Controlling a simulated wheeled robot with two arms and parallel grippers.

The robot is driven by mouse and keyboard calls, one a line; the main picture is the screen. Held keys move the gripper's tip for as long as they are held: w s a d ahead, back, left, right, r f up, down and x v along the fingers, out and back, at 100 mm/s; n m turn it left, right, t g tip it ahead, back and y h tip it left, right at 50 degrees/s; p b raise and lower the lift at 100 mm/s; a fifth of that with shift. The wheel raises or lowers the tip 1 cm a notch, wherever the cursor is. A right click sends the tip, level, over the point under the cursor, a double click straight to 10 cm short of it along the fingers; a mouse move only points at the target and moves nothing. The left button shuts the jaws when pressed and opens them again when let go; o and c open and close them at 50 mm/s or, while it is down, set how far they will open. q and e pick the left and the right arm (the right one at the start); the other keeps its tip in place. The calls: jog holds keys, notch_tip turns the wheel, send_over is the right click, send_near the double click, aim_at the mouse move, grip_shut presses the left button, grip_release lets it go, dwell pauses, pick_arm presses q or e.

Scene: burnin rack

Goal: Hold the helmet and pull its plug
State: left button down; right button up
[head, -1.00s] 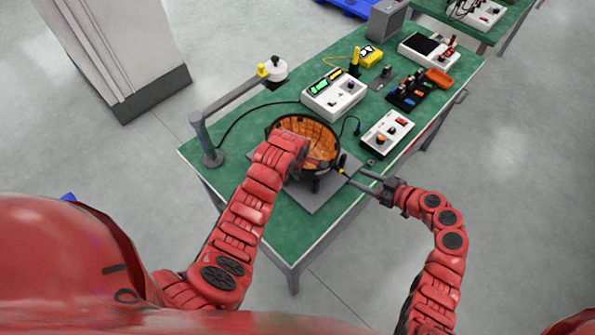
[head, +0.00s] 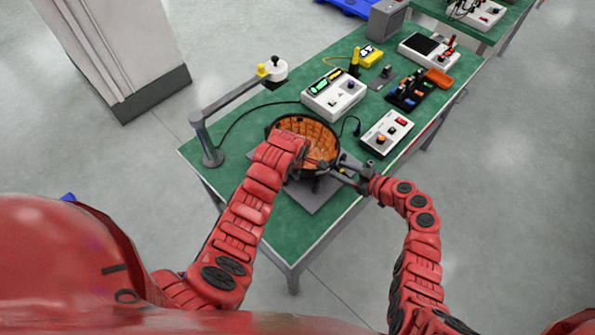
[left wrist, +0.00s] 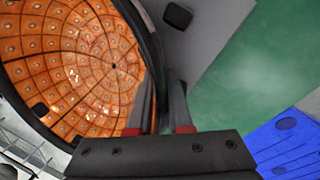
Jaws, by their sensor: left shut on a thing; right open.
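The helmet (head: 318,130) sits as an open bowl with a black rim and an orange tiled inside, on a grey plate (head: 312,200) on the green table. My left gripper (left wrist: 162,100) is shut on the helmet's rim; in the head view my arm partly hides it. My right gripper (head: 345,175) is open at the helmet's right side. A small dark and yellowish part, perhaps the plug, shows between or beside its fingers; I cannot tell which. A dark connector on a thin cable (head: 357,128) lies behind the helmet.
A white instrument box (head: 333,95) stands behind the helmet and a white control box (head: 387,134) to its right. A post with an arm (head: 209,150) stands at the table's left. A black tray of small parts (head: 408,92) is farther back. The table's front corner is clear.

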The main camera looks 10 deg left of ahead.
jog(key=shift+c, duration=0.3)
dwell(0.6)
grip_shut()
jog(key=shift+w, duration=0.1)
dwell(1.1)
jog(key=shift+d, duration=0.15)
jog(key=shift+s+d, duration=0.55)
jog(key=shift+d, duration=0.25)
jog(key=shift+s+d, duration=0.5)
jog(key=shift+d, duration=0.3)
jog(key=shift+s+d, duration=0.55)
jog(key=shift+d, duration=0.25)
pick_arm(q)
jog(key=c, duration=0.8)
grip_release()
jog(key=shift+o, duration=0.2)
